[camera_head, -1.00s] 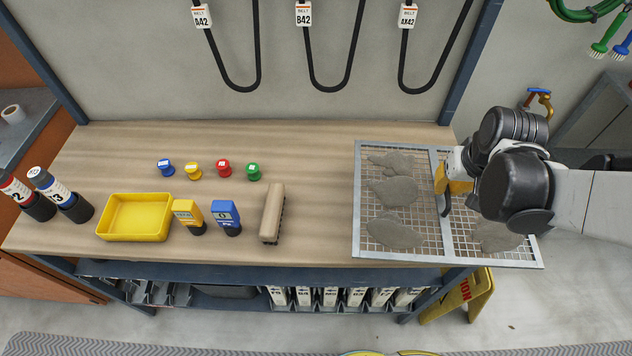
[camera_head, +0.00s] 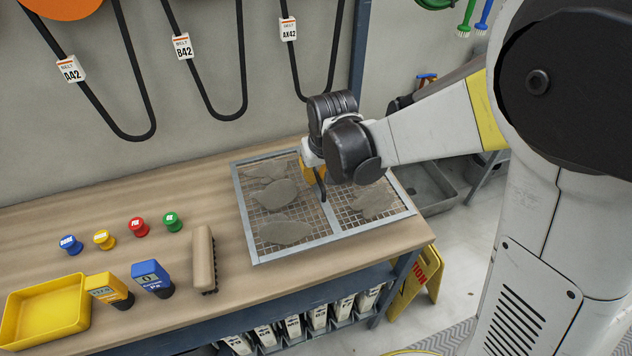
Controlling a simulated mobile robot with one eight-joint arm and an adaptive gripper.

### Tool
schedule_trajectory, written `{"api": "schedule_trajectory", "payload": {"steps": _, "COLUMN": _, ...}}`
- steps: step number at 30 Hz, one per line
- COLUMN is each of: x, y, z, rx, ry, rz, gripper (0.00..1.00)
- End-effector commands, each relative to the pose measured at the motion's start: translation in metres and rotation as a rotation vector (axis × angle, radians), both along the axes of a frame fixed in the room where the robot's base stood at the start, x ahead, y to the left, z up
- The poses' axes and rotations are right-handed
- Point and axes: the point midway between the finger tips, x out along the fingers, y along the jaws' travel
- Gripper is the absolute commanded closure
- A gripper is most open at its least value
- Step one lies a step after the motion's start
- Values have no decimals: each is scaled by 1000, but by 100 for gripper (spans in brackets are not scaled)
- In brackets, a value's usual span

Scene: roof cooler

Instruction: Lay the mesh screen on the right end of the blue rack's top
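The mesh screen (camera_head: 334,219), a flat grey metal frame with a centre bar and wire mesh, is level over the right end of the wooden top (camera_head: 110,208) of the blue rack (camera_head: 362,283). Several grey leaf-shaped patches (camera_head: 286,233) show on it. A strip of wood shows along its front and front right corner. I cannot tell whether its underside touches the wood. My gripper (camera_head: 320,194), with yellow and black fingers, points down at the centre bar and appears shut on it. The arm and wrist hide the screen's back right part.
A tan brush (camera_head: 203,256) lies just left of the screen. Further left are several coloured knobs (camera_head: 138,227), a yellow meter (camera_head: 108,289), a blue meter (camera_head: 152,278) and a yellow tray (camera_head: 43,310). Belts (camera_head: 205,90) hang behind. A yellow sign (camera_head: 415,281) stands by the rack's right end.

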Motion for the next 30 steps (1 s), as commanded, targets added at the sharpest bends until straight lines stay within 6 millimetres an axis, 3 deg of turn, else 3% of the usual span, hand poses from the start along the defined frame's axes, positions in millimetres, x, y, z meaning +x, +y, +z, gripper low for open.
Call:
{"api": "schedule_trajectory", "payload": {"steps": 10, "x": 1, "y": 1, "z": -40, "rx": 1, "ry": -1, "rz": -1, "gripper": 100}}
{"api": "schedule_trajectory", "payload": {"steps": 21, "x": 1, "y": 0, "z": -43, "rx": 1, "ry": -1, "rz": -1, "gripper": 100}}
{"api": "schedule_trajectory", "payload": {"steps": 24, "x": 1, "y": 0, "z": -43, "rx": 0, "ry": 0, "rz": -1, "gripper": 73}}
{"api": "schedule_trajectory", "payload": {"steps": 30, "x": 1, "y": 0, "z": -42, "rx": 0, "ry": 0, "rz": -1, "gripper": 73}}
